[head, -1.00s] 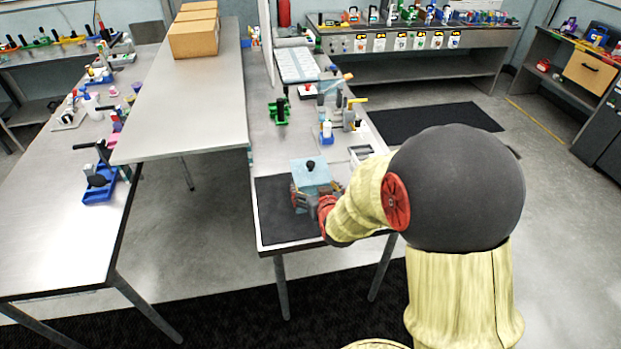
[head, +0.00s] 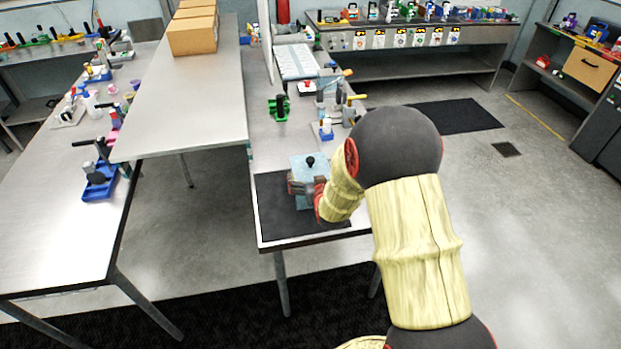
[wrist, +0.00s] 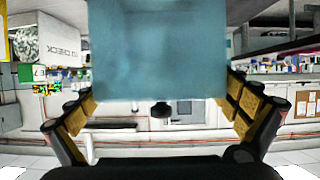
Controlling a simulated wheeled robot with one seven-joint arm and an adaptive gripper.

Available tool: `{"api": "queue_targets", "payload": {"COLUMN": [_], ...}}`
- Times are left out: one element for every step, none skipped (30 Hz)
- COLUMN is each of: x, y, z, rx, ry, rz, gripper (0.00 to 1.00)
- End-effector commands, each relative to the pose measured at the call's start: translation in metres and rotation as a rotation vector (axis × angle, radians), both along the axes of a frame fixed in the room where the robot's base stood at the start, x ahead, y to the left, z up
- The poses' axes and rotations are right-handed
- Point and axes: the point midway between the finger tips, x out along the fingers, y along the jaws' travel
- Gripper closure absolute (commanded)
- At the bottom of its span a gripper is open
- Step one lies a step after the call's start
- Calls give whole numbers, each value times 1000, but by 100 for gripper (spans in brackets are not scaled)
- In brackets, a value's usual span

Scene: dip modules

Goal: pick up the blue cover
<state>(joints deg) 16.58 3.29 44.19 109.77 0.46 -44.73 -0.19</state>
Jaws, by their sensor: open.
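The blue cover (head: 303,161), a light blue block with a black knob, is over the dark mat at the near end of the middle bench in the head view. In the wrist view the blue cover (wrist: 158,50) fills the upper middle, with its black knob just below. My gripper (head: 305,189) is at the cover's near side. In the wrist view my gripper (wrist: 160,98) is open, with yellow-padded fingers to the left and right of the cover. I cannot tell whether either finger touches it. The cover's underside is hidden.
The dark mat (head: 277,222) has bare room left of the cover. A green and black fixture (head: 279,107) and a blue-based bottle holder (head: 326,130) stand farther back on the bench. A grey table (head: 190,115) with cardboard boxes (head: 192,35) is to the left.

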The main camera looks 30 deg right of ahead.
Motion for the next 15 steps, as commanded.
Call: {"api": "queue_targets", "payload": {"x": [6,10,15,18,20,23,25,26,27,28,28,28,28,28,28], "y": [-2,-3,-5,-6,-7,-7,-8,-8,-9,-9,-9,-9,-9,-9,-9], "z": [-5,-6,-8,-9,-10,-12,-12,-13,-13,-13,-13,-13,-13,-13,-13], "rx": [0,0,0,0,0,0,0,0,0,0,0,0,0,0,0], "ry": [1,0,1,1,0,0,0,0,0,0,0,0,0,0,0], "rz": [0,0,0,0,0,0,0,0,0,0,0,0,0,0,0], "gripper": [0,0,0,0,0,0,0,0,0,0,0,0,0,0,0]}}
